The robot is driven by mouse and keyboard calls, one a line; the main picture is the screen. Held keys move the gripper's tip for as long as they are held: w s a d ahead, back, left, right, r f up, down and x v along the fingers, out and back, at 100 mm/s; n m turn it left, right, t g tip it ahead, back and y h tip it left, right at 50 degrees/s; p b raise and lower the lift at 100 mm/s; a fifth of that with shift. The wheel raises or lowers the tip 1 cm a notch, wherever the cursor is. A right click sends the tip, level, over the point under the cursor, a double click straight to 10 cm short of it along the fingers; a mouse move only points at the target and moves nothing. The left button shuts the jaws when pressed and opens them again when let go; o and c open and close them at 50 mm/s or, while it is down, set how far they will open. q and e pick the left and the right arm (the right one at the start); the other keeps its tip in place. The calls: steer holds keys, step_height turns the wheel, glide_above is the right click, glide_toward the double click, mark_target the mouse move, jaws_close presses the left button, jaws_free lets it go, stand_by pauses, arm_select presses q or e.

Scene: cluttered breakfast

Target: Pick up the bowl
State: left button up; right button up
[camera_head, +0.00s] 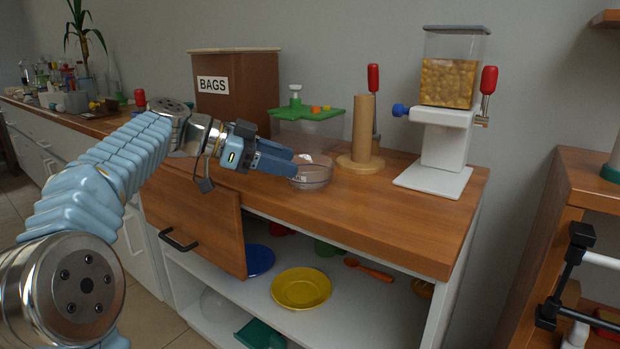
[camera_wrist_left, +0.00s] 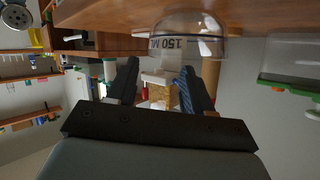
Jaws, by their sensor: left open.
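A clear glass bowl (camera_head: 312,172) stands on the wooden counter, just right of my left gripper's fingertips. In the left wrist view the bowl (camera_wrist_left: 192,38) appears at the top, with "150 ML" marking visible, beyond the fingers. My left gripper (camera_head: 282,160) reaches in from the left, a little above the counter, with its fingers pointing toward the bowl. In the wrist view the left gripper (camera_wrist_left: 157,72) has its two fingers apart, with nothing held between them. In the head view the fingers cover part of the bowl's left side.
A wooden paper-roll-like post (camera_head: 363,130) stands close behind the bowl at right, and a cereal dispenser (camera_head: 445,130) further right. A clear box with a green lid (camera_head: 306,114) is behind. The brown BAGS box (camera_head: 235,105) stands behind my arm. The counter's front right is clear.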

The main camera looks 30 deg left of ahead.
mark_target(314, 172)
arm_select(q)
steer(key=x, duration=0.6)
steer(key=shift+s+d+f, duration=0.15)
steer(key=shift+d, duration=0.2)
jaws_close()
